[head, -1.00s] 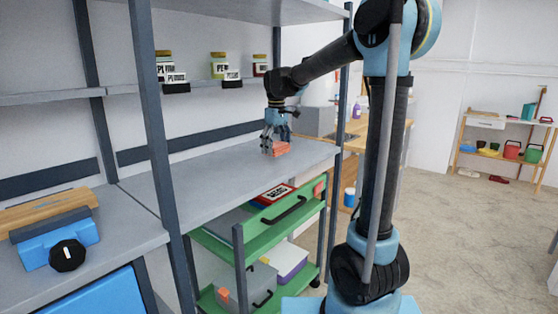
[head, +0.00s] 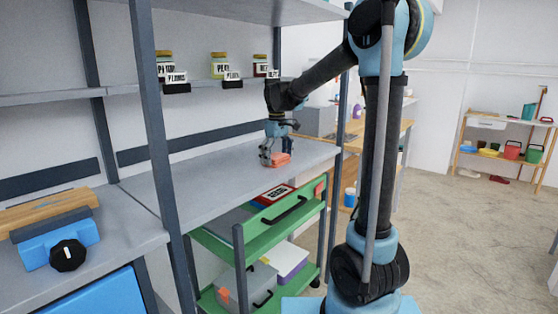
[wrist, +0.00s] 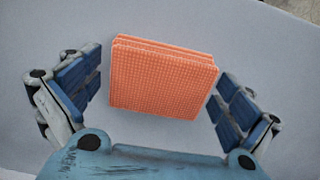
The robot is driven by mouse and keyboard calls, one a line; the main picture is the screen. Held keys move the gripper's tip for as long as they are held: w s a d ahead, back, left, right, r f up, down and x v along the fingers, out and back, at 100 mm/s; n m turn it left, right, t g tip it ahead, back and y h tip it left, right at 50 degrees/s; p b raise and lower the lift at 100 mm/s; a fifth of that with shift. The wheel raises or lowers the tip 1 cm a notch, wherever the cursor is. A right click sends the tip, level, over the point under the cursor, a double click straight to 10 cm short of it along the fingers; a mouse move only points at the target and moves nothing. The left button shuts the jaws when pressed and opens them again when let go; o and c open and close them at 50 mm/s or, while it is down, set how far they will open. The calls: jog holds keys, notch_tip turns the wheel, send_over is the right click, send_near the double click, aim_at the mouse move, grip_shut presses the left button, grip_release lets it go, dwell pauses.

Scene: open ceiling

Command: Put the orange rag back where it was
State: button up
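The orange rag (head: 279,160) is a folded, waffle-textured cloth lying on the grey shelf surface (head: 225,180), near its right end. In the wrist view the rag (wrist: 162,78) lies between the two blue-padded fingers of my gripper (wrist: 160,92), with a gap on both sides. My gripper also shows in the head view (head: 276,154), low over the shelf at the rag. It is open, and neither finger touches the rag in the wrist view.
Labelled jars (head: 218,66) stand on the upper shelf behind. A green cart (head: 285,215) with a red-labelled box stands below the shelf. A blue device with a black knob (head: 67,255) is at the left. The shelf left of the rag is clear.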

aim_at(277, 155)
jog(key=shift+r, duration=0.1)
notch_tip(277, 155, up, 12)
jog(key=s+d+f+m+t, duration=0.1)
jog(key=s+d+f+m, duration=0.55)
jog(key=s+d, duration=0.8)
jog(key=s+d+f+m, duration=0.2)
jog(key=s+d+f, duration=0.2)
jog(key=s+f, duration=0.4)
jog(key=s+d+f+m+t, duration=0.1)
jog(key=s+d+f, duration=0.2)
jog(key=s+f, duration=0.6)
notch_tip(277, 155, down, 3)
jog(key=shift+d+f+m, duration=0.1)
jog(key=shift+d+m, duration=0.25)
jog(key=shift+d, duration=0.05)
jog(key=shift+s, duration=0.1)
